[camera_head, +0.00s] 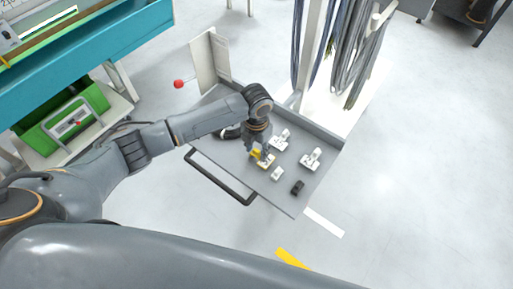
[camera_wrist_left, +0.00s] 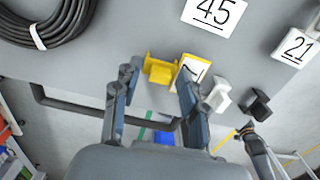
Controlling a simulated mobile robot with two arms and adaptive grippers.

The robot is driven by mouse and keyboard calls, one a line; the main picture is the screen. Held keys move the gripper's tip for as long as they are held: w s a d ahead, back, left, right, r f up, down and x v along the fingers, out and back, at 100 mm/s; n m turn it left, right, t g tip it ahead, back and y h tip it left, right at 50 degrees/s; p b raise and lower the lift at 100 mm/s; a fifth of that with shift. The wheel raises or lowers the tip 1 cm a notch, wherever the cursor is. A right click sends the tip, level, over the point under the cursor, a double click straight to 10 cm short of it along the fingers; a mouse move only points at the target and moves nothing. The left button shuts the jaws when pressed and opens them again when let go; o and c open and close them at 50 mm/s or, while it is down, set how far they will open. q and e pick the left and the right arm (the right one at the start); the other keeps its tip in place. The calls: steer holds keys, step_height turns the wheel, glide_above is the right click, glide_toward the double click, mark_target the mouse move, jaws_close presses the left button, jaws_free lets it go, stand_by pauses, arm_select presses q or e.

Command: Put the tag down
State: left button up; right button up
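A yellow tag holder (camera_wrist_left: 160,70) with a white card (camera_wrist_left: 194,68) beside it is at the grey tray top of the cart. In the head view the yellow part (camera_head: 255,153) shows just below my left gripper (camera_head: 260,150). In the left wrist view the fingers of my left gripper (camera_wrist_left: 157,74) stand well apart, one on each side of the yellow holder, with narrow gaps visible. The right finger covers part of the card. Contact between holder and tray is hard to see.
Cards reading 45 (camera_wrist_left: 213,12) and 21 (camera_wrist_left: 296,46) are on the tray (camera_head: 232,165), with a white block (camera_wrist_left: 220,96) and a black block (camera_wrist_left: 258,104) near its edge. A black cable coil (camera_wrist_left: 45,25) lies left. Cables (camera_head: 352,50) hang behind the tray.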

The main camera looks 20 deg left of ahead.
mark_target(257, 150)
arm_select(q)
steer(key=shift+r, duration=0.25)
step_height(257, 150, up, 12)
steer(key=b, duration=0.1)
stand_by(0.4)
steer(key=shift+f, duration=0.15)
